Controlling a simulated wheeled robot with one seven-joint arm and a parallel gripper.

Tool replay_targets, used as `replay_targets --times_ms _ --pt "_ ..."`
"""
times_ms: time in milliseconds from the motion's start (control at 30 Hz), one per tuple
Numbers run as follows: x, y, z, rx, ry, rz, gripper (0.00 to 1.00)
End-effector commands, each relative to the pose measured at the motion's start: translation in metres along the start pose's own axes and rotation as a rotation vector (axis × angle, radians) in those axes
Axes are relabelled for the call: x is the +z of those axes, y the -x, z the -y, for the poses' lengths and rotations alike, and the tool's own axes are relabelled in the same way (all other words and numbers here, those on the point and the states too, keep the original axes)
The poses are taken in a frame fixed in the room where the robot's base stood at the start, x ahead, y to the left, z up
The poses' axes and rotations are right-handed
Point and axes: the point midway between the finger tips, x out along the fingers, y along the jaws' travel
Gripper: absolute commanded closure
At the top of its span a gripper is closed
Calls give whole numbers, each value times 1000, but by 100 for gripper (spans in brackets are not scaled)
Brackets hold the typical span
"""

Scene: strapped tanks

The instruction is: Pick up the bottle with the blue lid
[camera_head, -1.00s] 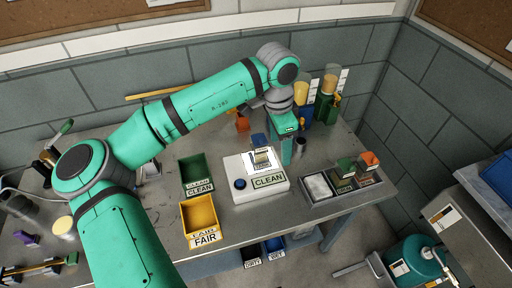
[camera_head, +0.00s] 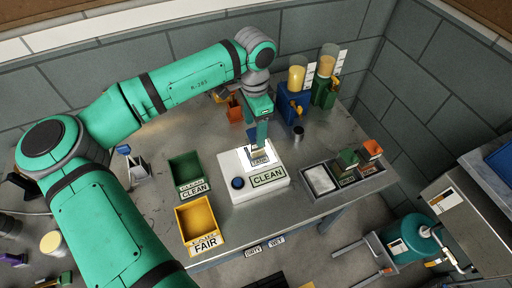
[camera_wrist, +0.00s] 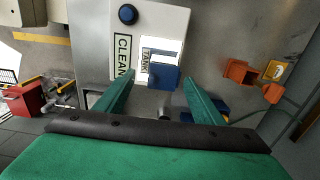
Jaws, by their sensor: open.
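The bottle with the blue lid (camera_wrist: 164,77) stands on a white box marked CLEAN (camera_wrist: 180,18) and carries a white label. In the head view the bottle's label (camera_head: 259,158) shows on top of the white box (camera_head: 235,192), while its lid is largely hidden by my gripper (camera_head: 261,132). In the wrist view my gripper (camera_wrist: 160,92) is open, with one finger on each side of the blue lid and visible gaps between. I cannot tell the exact height of the fingertips relative to the lid.
A green bin (camera_head: 186,171) and a yellow bin marked FAIR (camera_head: 200,222) stand left of the box. A blue dispenser (camera_head: 292,103) and a green dispenser (camera_head: 323,91) stand behind right. A compartmented tray (camera_head: 320,180) is at the right. An orange item (camera_wrist: 240,72) lies nearby.

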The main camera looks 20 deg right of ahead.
Motion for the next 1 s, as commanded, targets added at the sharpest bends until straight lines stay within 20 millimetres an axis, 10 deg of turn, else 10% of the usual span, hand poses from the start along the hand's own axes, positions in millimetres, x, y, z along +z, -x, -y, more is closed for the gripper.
replay_targets --times_ms 800,1000 --pt "-4 -56 4 -1 -6 0 38" --pt "-4 -56 4 -1 -6 0 85"
